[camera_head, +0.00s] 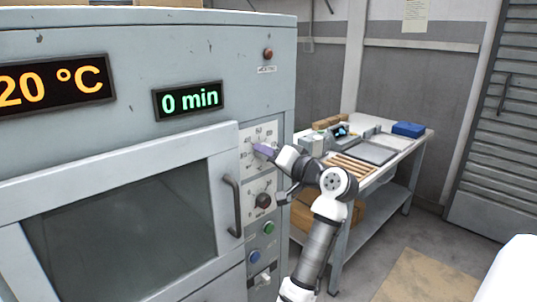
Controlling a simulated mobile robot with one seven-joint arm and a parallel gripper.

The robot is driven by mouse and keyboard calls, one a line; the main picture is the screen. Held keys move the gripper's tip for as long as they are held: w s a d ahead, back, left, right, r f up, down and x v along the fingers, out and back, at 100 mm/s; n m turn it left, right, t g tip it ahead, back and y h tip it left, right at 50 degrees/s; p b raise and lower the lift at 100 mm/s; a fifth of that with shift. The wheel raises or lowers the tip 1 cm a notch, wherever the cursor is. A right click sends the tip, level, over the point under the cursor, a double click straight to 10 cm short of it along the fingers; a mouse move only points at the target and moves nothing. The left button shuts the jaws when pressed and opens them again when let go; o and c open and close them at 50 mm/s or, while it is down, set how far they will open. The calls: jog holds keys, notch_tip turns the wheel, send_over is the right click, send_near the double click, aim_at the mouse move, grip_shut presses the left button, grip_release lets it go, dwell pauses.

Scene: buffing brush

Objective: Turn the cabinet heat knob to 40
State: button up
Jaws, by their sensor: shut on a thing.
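The grey-blue cabinet (270,95) fills the left of the head view. Its upper dial plate (262,131) has small printed numbers, too small to read surely. My gripper (263,151) reaches in from the right and is shut on the heat knob at this upper dial. The gripper hides the knob and its pointer, so the setting cannot be read. The temperature display (50,86) reads 20 °C at its visible part, cut by the left edge. A second dial with a dark knob (263,200) sits just below.
A green timer display (188,100) reads 0 min. The door handle (233,205) stands out left of the dials. Green (268,228) and blue (254,257) buttons sit below. A workbench (392,160) with tools stands behind my arm at right.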

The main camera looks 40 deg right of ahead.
jog(key=o, duration=1)
jog(key=s+d+b, duration=0.1)
jog(key=s+b, duration=0.3)
jog(key=s, duration=1)
jog(key=shift+w, duration=0.1)
